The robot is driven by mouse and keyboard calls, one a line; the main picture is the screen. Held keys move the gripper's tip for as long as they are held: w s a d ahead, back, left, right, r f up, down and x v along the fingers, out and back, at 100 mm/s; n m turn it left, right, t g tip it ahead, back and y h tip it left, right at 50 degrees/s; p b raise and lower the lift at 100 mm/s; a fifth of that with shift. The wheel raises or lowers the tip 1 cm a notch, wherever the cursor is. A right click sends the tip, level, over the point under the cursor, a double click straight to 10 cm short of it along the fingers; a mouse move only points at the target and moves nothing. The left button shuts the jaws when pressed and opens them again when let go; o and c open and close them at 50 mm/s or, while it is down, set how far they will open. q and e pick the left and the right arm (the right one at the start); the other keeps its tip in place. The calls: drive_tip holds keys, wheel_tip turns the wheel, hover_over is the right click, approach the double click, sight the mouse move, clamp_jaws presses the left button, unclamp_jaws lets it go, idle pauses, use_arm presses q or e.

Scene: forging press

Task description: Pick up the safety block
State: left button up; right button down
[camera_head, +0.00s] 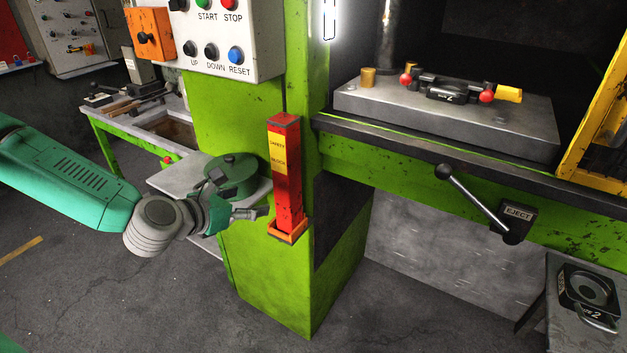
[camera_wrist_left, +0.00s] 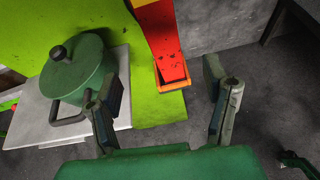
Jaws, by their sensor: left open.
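The safety block (camera_head: 286,180) is a tall red post with a yellow label, upright in an orange holder (camera_head: 288,232) on the front of the green press column. In the left wrist view the safety block (camera_wrist_left: 160,35) shows at the top centre, beyond the fingers. My left gripper (camera_head: 258,205) is open and empty, just left of the block's lower half. In the left wrist view its two fingers (camera_wrist_left: 162,112) stand wide apart, with the block ahead and between them. I cannot tell whether any finger touches it. My right gripper is not in view.
A green lidded pot (camera_head: 232,175) stands on a grey shelf close behind my left gripper. A button panel (camera_head: 225,40) is above. The eject lever (camera_head: 475,200) juts out at the right. A press bed (camera_head: 450,120) carries a die and red-knobbed parts. The floor in front is clear.

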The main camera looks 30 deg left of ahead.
sight(281, 188)
use_arm(q)
drive_tip(key=shift+n, duration=0.4)
drive_tip(key=x, duration=0.5)
drive_tip(key=d+r+x, duration=0.1)
drive_tip(key=x, duration=0.2)
drive_tip(key=shift+w+b, duration=0.35)
drive_tip(key=shift+w, duration=0.1)
drive_tip(key=x, duration=0.3)
drive_tip(key=p+x, duration=0.1)
drive_tip(key=x, duration=0.1)
drive_tip(key=shift+w+a+f, duration=0.25)
drive_tip(key=shift+w+a, duration=0.05)
drive_tip(key=shift+w, duration=0.05)
drive_tip(key=shift+d+r, duration=0.1)
drive_tip(key=shift+d, duration=0.05)
drive_tip(key=c, duration=0.4)
clamp_jaws()
drive_tip(key=shift+a, duration=0.2)
